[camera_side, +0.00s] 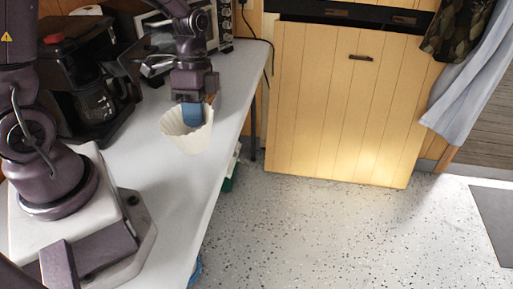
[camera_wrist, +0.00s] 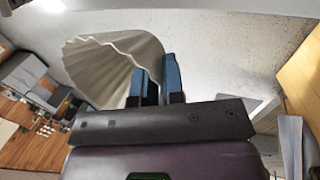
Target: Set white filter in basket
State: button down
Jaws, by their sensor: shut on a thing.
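A white fluted paper filter (camera_side: 187,132) hangs from my gripper (camera_side: 193,112) above the white counter, to the right of the black coffee maker (camera_side: 75,80). My gripper's blue fingers are shut on the filter's wall. In the wrist view, the filter (camera_wrist: 112,68) flares out to the left of the fingers (camera_wrist: 160,80), its pleated side showing. The coffee maker has a glass carafe (camera_side: 97,104) in its front. A dark part (camera_side: 124,66) juts out at its right side; it may be the basket, but I cannot tell its inside.
A silver oven-like appliance (camera_side: 190,35) stands at the back of the counter (camera_side: 165,190), behind my wrist. The counter's right edge drops to a speckled floor (camera_side: 300,230). A wooden cabinet (camera_side: 345,105) stands beyond it. The front part of the counter is bare.

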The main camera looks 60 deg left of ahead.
jog(key=w+d+r+n+t, duration=0.2)
jog(key=w+d+n, duration=0.1)
jog(key=w+n, duration=0.5)
jog(key=w+a+f+n+t, duration=0.2)
jog(key=w+a+n, duration=0.3)
jog(key=a+n, duration=0.45)
jog(key=s+a+f+n+t+y, duration=0.1)
jog(key=s+a+f+n+y, duration=0.15)
jog(key=a+n, duration=0.9)
jog(key=s+a+f+n+t+y, duration=0.1)
jog(key=s+a+f+n, duration=0.2)
jog(key=a, duration=1.5)
jog(key=shift+n, duration=0.9)
jog(key=f, duration=0.5)
jog(key=shift+s+a+f, duration=0.15)
jog(key=shift+s+a, duration=0.05)
jog(key=shift+a, duration=0.1)
jog(key=shift+f, duration=2.15)
